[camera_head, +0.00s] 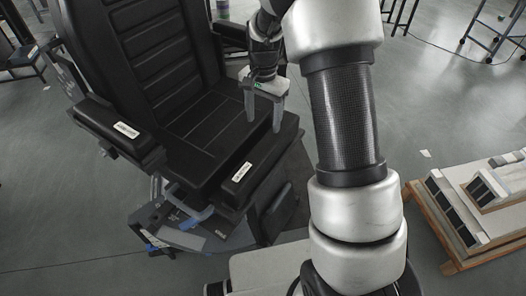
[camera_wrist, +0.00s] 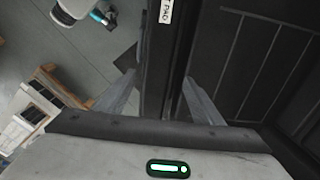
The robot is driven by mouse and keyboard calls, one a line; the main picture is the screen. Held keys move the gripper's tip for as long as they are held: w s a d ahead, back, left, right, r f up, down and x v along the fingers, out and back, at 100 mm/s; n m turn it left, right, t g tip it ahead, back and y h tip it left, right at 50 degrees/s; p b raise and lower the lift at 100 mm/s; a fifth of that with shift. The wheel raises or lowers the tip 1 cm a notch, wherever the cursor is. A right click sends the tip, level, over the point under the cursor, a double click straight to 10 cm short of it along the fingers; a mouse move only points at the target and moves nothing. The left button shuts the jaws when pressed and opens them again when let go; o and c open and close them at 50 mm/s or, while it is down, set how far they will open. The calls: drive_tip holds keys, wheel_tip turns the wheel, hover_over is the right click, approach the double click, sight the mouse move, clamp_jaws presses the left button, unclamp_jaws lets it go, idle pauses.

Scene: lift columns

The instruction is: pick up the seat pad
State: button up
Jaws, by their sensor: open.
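The seat pad (camera_head: 204,140) is the black cushion with stitched lines on the chair, in the head view. A white label (camera_head: 243,171) sits on its front edge. In the wrist view, its dark top with stitch lines (camera_wrist: 262,60) fills the right side. A label ending in "PAD" (camera_wrist: 165,11) shows on its edge at the top. My gripper (camera_head: 264,126) is open, over the front right part of the pad. In the wrist view, the fingers of my gripper (camera_wrist: 162,80) stand apart with the pad's edge strip between them. I cannot tell whether they touch it.
The chair's tall black backrest (camera_head: 150,50) rises behind the seat. A black armrest (camera_head: 118,128) with a white label is at the left. A low wooden-edged platform (camera_head: 445,232) with panels stands at the right. Grey floor (camera_head: 450,110) lies open between them.

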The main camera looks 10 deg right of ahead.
sight(264, 145)
wheel_tip(264, 145, down, 10)
drive_tip(key=shift+r+b, duration=0.2)
drive_tip(key=shift+b, duration=0.1)
wheel_tip(264, 145, down, 5)
drive_tip(key=shift+d+f, duration=0.1)
drive_tip(key=shift+d, duration=0.05)
drive_tip(key=c, duration=0.9)
drive_tip(key=shift+r+p, duration=0.4)
drive_tip(key=shift+r, duration=4.95)
